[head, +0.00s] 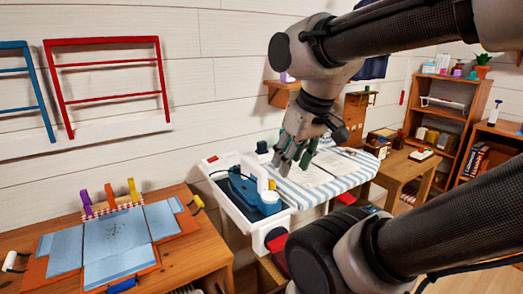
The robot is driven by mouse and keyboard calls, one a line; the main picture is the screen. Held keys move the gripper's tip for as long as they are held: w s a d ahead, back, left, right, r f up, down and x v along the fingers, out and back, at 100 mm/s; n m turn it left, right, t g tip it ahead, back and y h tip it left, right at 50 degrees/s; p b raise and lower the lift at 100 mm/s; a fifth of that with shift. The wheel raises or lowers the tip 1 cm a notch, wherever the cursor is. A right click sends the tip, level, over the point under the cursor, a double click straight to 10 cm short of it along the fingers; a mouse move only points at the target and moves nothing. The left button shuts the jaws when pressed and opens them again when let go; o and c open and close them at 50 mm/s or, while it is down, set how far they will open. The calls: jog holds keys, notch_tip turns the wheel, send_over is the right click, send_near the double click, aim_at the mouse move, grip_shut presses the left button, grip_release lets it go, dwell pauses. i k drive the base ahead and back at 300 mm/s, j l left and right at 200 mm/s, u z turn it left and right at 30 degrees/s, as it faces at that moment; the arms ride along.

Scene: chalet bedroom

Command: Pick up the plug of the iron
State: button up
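A blue iron (243,188) sits in a white tray (228,208) at the left end of the ironing board. A thin dark cord loops at its left side. I cannot make out the plug for certain. A small dark green item (262,147) stands behind the tray, too small to identify. My gripper (294,162) points down over the striped ironing board (315,187), to the right of the iron and apart from it. Its fingers look spread, with nothing visible between them. My arm links hide part of the board's front and right side.
A small wooden table (400,165) and shelves (440,112) stand at the right. A red rack (107,65) is on the white wall.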

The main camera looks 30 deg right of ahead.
aim_at(263, 145)
jog(key=i+l, duration=0.1)
jog(key=l, duration=0.3)
jog(key=i+l, duration=0.15)
jog(key=l, duration=0.2)
jog(key=i+l, duration=0.1)
jog(key=l, duration=0.3)
